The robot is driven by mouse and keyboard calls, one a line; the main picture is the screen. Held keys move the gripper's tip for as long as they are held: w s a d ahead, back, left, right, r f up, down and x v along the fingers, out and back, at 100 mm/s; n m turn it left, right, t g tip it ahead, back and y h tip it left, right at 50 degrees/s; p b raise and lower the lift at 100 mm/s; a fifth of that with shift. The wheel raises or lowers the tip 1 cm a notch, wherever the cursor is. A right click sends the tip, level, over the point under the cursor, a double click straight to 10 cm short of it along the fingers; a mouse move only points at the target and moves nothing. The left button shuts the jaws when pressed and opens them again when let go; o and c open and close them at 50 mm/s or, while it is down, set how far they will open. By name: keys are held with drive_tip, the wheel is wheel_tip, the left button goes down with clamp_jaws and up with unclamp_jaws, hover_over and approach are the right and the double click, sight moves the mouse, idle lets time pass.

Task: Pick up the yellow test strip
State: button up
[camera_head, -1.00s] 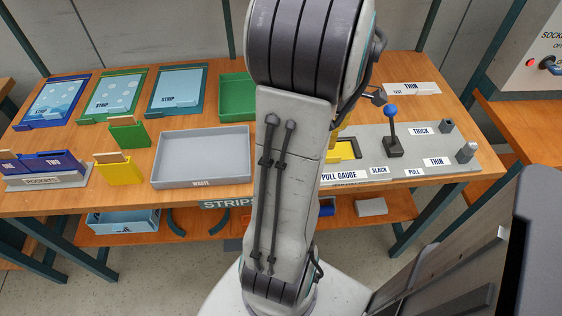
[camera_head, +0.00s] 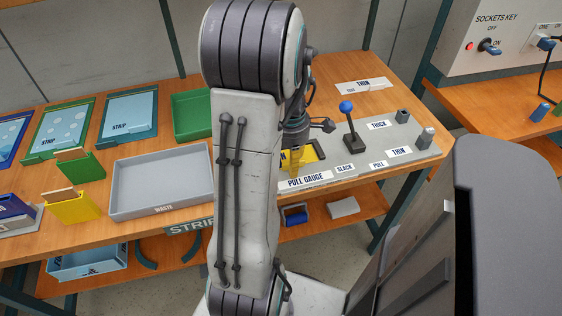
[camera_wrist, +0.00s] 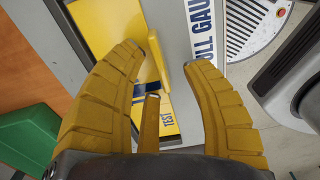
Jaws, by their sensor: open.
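My arm hides much of this area in the head view.
A grey waste tray (camera_head: 125,205) lies left of my arm, with a green tray (camera_head: 192,112) behind it. Yellow (camera_head: 75,208) and green (camera_head: 80,167) pockets stand further left. A blue-knobbed lever (camera_head: 349,125) rises from the gauge plate. A socket panel (camera_head: 500,40) stands at right.

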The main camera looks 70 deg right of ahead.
drive_tip(key=shift+f, duration=0.25)
drive_tip(key=shift+c, duration=0.3)
clamp_jaws()
